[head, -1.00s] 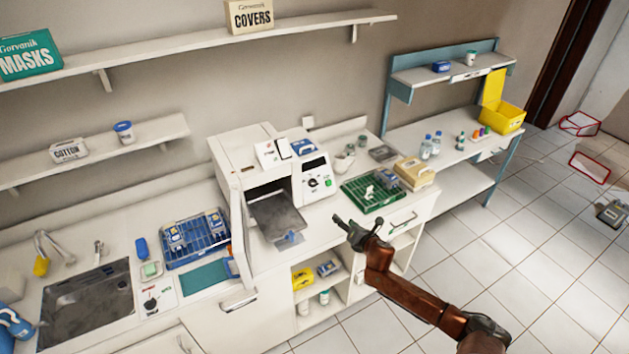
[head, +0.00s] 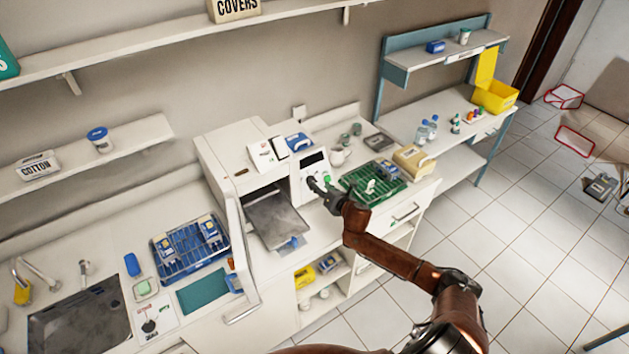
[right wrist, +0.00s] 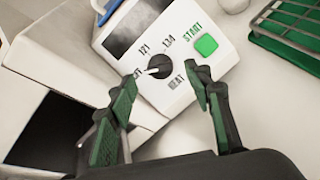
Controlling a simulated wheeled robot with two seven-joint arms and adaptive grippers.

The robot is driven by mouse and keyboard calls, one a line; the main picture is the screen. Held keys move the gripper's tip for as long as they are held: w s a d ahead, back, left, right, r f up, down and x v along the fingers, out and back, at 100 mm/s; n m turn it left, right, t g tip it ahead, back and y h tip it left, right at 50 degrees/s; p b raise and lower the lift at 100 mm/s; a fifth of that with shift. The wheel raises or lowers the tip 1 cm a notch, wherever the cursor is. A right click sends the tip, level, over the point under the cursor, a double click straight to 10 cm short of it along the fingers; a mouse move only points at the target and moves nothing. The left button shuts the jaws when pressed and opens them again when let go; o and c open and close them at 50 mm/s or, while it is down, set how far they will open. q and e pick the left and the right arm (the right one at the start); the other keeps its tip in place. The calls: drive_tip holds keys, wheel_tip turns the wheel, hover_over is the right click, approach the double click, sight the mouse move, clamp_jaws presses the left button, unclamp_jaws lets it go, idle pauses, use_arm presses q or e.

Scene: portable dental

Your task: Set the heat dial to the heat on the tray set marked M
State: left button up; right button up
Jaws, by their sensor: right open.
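The heat dial (right wrist: 160,66) is a black round knob on the white sterilizer's control panel (right wrist: 180,90). Its white pointer mark faces left, toward a label partly hidden by a finger. The labels 121 and 134 stand above the dial, with HEAT below right. My right gripper (right wrist: 161,72) is open, its green-padded fingertips on either side of the dial; contact cannot be told. In the head view my right gripper (head: 320,186) covers the dial. A blue rack (head: 188,262) and a green tray (head: 362,198) hold packages; no M is readable. My left gripper is out of view.
A green START button (right wrist: 207,45) sits close to my right finger. The sterilizer (head: 225,150) has its door open at the left and a metal tray (head: 275,220) sticking out. A beige box (head: 413,158) stands beside the green tray.

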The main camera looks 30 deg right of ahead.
sight(315, 181)
drive_tip(key=shift+x, duration=2.75)
drive_tip(key=shift+s, duration=0.1)
drive_tip(key=c, duration=1.1)
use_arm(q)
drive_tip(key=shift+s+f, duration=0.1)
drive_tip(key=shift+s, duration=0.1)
